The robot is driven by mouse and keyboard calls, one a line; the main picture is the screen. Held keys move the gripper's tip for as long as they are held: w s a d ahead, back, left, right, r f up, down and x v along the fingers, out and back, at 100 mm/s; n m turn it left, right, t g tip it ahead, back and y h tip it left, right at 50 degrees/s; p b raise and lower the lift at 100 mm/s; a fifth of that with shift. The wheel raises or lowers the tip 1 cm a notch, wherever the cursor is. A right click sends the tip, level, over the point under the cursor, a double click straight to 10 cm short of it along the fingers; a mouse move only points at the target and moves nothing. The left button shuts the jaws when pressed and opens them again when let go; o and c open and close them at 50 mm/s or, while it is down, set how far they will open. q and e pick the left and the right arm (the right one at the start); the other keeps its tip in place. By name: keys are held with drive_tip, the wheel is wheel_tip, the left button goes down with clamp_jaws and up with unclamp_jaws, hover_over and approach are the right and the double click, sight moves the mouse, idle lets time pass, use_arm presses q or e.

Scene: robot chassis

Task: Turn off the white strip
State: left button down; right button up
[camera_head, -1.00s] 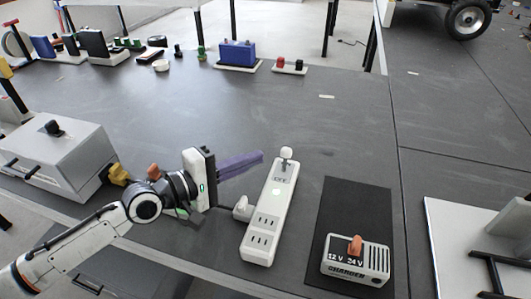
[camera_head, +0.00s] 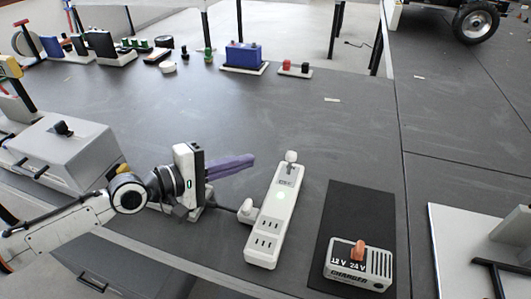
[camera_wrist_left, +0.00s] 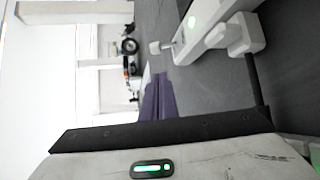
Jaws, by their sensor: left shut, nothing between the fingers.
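The white power strip (camera_head: 272,222) lies on the dark table in the head view, with a pale green lit spot near its middle. A plug sits at its left side and a white knob-like piece stands at its far end. The strip (camera_wrist_left: 212,38) also shows at the top of the left wrist view, with the green light lit. My left gripper (camera_head: 252,159) has purple fingers, shut and empty. It is left of the strip's far half, apart from it, and points right toward the far end. My right gripper does not show.
A charger (camera_head: 358,264) with an orange knob stands on a black mat (camera_head: 352,205) right of the strip. A grey box (camera_head: 62,150) is at the left. A blue box (camera_head: 243,55) and small parts line the back. The middle of the table is clear.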

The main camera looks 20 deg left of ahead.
sight(291, 156)
use_arm(q)
drive_tip(key=w+a, duration=0.1)
drive_tip(key=w+n+g+p, duration=0.1)
drive_tip(key=w, duration=0.1)
drive_tip(key=shift+a+r+y, duration=0.15)
drive_tip(key=shift+a+y, duration=0.15)
drive_tip(key=shift+a, duration=0.05)
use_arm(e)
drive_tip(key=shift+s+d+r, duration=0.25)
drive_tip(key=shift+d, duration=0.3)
